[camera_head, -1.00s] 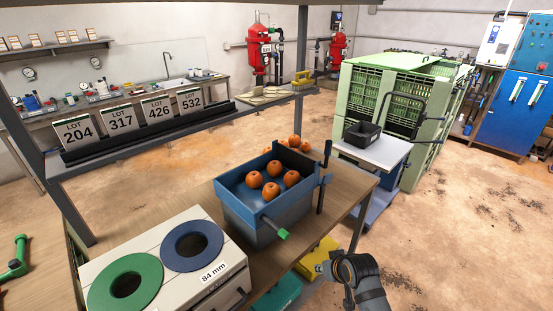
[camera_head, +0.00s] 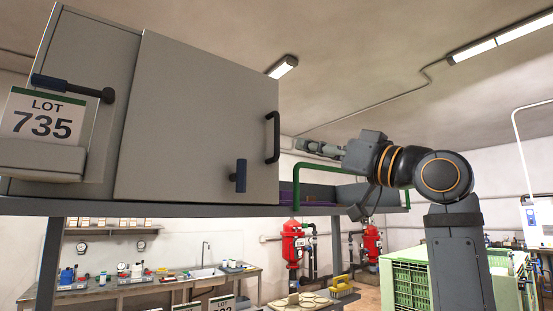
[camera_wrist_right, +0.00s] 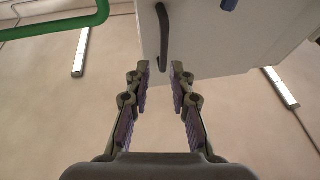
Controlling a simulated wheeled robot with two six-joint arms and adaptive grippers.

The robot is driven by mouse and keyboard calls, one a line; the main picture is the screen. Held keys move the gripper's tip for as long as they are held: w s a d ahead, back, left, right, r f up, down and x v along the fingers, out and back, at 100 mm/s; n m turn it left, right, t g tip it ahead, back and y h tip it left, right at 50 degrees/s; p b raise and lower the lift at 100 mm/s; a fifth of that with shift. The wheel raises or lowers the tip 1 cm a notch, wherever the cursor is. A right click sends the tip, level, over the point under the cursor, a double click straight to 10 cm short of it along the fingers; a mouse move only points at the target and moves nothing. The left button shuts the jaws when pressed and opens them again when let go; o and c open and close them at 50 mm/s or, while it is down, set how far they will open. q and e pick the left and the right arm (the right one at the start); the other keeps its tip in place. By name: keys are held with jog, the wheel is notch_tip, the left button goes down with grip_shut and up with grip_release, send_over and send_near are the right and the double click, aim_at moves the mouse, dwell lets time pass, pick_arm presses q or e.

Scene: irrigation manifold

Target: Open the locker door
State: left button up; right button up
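The grey locker stands on a raised shelf in the head view. Its flat door (camera_head: 195,110) looks shut and has a black bar handle (camera_head: 272,137) near its right edge. A dark blue knob (camera_head: 238,176) sits lower on the door. My right gripper (camera_head: 300,145) is just right of the handle, pointing left towards it. In the right wrist view its two fingers (camera_wrist_right: 159,72) are apart and empty. The handle (camera_wrist_right: 162,35) shows there just beyond the fingertips, roughly in line with the gap; I cannot tell whether they touch. My left gripper is not in view.
A green pipe (camera_head: 297,187) runs close beside and below the right gripper; it also shows in the right wrist view (camera_wrist_right: 55,25). Green crates (camera_head: 405,284) stand lower right.

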aim_at(278, 131)
jog(key=p+x, duration=0.2)
jog(key=x, duration=0.1)
jog(key=r+p+x, duration=0.1)
jog(key=x, duration=0.2)
jog(key=s+p+x, duration=0.1)
jog(key=p+x, duration=0.1)
jog(key=x, duration=0.2)
jog(key=shift+r+p, duration=0.2)
jog(key=shift+p, duration=0.15)
jog(key=shift+w+a, duration=0.25)
jog(key=shift+w, duration=0.15)
jog(key=shift+s, duration=0.1)
jog(key=shift+c, duration=0.2)
grip_shut()
